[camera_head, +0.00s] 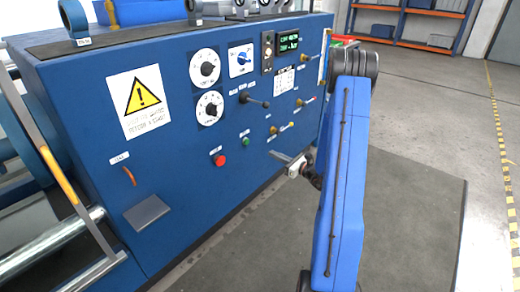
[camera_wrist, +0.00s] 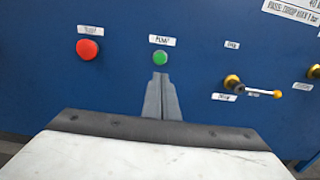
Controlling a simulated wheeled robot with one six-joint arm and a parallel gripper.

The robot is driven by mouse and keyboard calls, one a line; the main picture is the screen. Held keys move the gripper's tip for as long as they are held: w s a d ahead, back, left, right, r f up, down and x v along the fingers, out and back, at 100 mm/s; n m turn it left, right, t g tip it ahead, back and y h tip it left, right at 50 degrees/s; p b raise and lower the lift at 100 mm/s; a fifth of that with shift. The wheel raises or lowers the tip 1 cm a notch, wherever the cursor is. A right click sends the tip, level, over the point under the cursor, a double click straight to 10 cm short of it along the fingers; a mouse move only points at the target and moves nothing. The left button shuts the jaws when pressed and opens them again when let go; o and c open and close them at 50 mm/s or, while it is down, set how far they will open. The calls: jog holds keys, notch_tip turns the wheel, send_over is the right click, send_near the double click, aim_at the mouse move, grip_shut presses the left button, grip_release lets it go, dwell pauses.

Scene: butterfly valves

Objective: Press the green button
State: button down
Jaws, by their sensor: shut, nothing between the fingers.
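The green button (camera_head: 246,143) is a small round button on the front of the blue machine panel, to the right of and a little above the red button (camera_head: 219,160). In the wrist view the green button (camera_wrist: 160,57) sits under a white label, just beyond the tips of my gripper (camera_wrist: 160,78). The fingers are closed together, with nothing between them, and point at the panel. In the head view my gripper (camera_head: 276,154) stands to the right of the green button, with a visible gap to it. In the wrist view I cannot tell the exact distance.
The blue panel (camera_head: 180,130) also carries dials (camera_head: 205,68), a black-handled lever (camera_head: 256,101) and small brass valves. The grey floor mat (camera_head: 410,200) is clear.

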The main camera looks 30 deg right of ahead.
aim_at(247, 142)
jog(key=x, duration=1.3)
jog(key=shift+w+a, duration=0.1)
jog(key=shift+w, duration=0.2)
jog(key=shift+w, duration=0.1)
